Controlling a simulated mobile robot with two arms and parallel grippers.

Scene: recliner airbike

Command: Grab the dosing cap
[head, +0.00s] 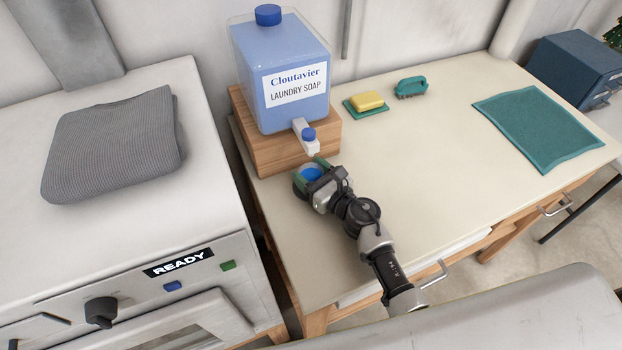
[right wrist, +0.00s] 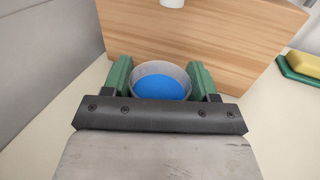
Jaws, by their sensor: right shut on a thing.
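The dosing cap is a small round cup with a grey rim and blue inside; it shows in the head view (head: 311,174) in front of the wooden block, below the soap tap. In the right wrist view the dosing cap (right wrist: 160,83) sits between the two green fingers. My right gripper (head: 314,172) is shut on the cap, one finger on each side; it also shows in the right wrist view (right wrist: 161,82). Its arm reaches in from the lower right. The cap's underside is hidden, so I cannot tell whether it touches the table. My left gripper is not in view.
A blue laundry soap container (head: 283,75) with a white tap (head: 307,137) stands on the wooden block (head: 290,146). A yellow soap bar (head: 367,101), green brush (head: 411,87) and teal cloth (head: 538,127) lie on the table. A washing machine (head: 205,110) stands at left.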

